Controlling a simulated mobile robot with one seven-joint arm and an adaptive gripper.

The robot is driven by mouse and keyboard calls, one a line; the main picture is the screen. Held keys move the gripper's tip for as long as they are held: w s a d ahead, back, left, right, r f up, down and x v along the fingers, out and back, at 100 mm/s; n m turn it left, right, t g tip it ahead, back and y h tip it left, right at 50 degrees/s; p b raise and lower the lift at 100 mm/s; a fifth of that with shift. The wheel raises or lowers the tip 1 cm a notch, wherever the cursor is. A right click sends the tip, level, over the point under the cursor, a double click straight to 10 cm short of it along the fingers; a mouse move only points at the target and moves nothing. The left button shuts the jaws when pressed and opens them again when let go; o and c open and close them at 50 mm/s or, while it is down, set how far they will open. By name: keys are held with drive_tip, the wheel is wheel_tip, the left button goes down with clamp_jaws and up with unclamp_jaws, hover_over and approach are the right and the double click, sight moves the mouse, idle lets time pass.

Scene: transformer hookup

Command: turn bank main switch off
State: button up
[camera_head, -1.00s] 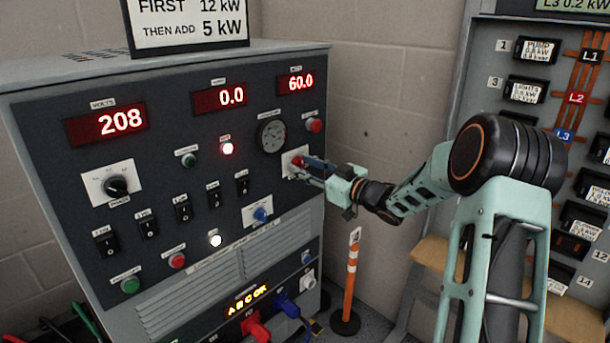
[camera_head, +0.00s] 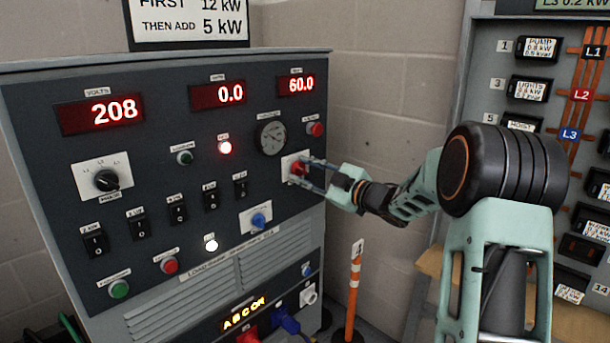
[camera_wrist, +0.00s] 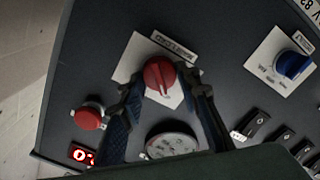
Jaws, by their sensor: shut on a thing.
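The red rotary knob (camera_head: 297,169) sits on a white plate on the right side of the dark load bank panel (camera_head: 150,170). It also shows in the wrist view (camera_wrist: 159,76), with a pale line across its face. The plate's label is too small and tilted to read surely. My gripper (camera_head: 304,169) reaches in from the right. In the wrist view my gripper (camera_wrist: 162,82) has one finger on each side of the red knob and is shut on it.
A round gauge (camera_head: 270,138) and a red button (camera_head: 315,129) are close to the knob. A blue knob (camera_head: 259,220) is below left. Displays read 208, 0.0 and 60.0. An orange-and-white post (camera_head: 354,275) stands right of the cabinet.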

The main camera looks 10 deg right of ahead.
idle(0.3)
drive_tip(key=o, duration=1.2)
drive_tip(key=shift+c, duration=0.2)
drive_tip(key=v, duration=1.2)
